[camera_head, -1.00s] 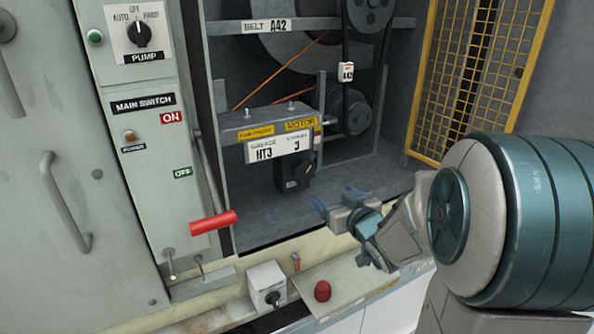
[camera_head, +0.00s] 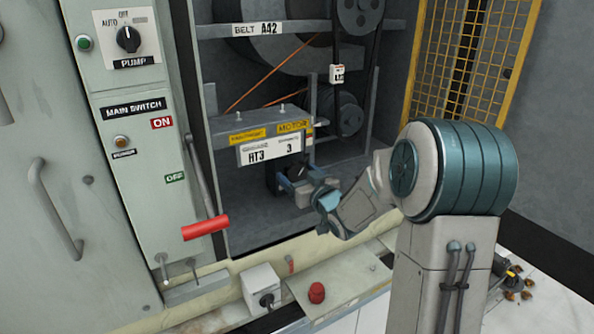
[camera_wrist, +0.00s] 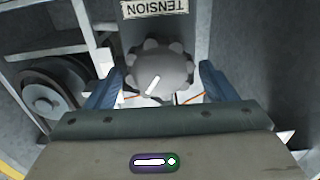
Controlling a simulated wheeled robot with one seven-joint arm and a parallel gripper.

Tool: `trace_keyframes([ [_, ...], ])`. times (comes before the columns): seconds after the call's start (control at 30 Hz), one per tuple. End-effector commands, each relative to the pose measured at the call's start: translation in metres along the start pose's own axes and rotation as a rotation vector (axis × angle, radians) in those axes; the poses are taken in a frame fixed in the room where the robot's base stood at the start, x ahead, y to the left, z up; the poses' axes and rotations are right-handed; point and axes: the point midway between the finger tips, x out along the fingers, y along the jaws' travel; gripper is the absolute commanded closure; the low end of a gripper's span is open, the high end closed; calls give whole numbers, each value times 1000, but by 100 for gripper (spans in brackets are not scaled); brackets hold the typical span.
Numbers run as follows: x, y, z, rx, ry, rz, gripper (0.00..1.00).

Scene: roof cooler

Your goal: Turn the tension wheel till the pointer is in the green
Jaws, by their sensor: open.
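The tension wheel (camera_wrist: 160,72) is a dark grey lobed knob with a white line on its face, under an upside-down TENSION label in the wrist view. In the head view the dark wheel (camera_head: 272,178) shows below the motor bracket, partly hidden by my gripper (camera_head: 288,182). In the wrist view my gripper (camera_wrist: 157,84) is open, with one blue finger on each side of the wheel. Small gaps seem to show between fingers and wheel; contact cannot be told. I cannot make out a pointer scale or a green zone.
A lever with a red handle (camera_head: 205,227) stands left of the opening, by the main switch panel. A grey box with a knob (camera_head: 261,287) and a red button (camera_head: 317,292) sit on the front ledge. A yellow mesh door (camera_head: 460,70) stands open at the right.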

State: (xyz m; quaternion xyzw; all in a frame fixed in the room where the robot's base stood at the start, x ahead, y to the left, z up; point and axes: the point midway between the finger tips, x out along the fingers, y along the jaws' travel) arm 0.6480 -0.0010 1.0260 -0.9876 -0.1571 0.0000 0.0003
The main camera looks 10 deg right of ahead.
Motion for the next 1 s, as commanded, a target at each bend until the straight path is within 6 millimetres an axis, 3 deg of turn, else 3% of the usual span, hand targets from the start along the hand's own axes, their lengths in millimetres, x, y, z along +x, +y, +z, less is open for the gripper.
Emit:
trace_keyframes([
  [0.17, 16, 0, 0, 0, 0, 1, 23],
  [0.47, 18, 0, 0, -1, 0, 1, 23],
  [0.5, 18, 0, 0, -1, 0, 1, 26],
  [0.63, 18, 0, 0, -1, 0, 1, 62],
  [0.67, 18, 0, 0, -1, 0, 1, 67],
  [1.0, 18, 2, 0, 32, 0, 4, 67],
])
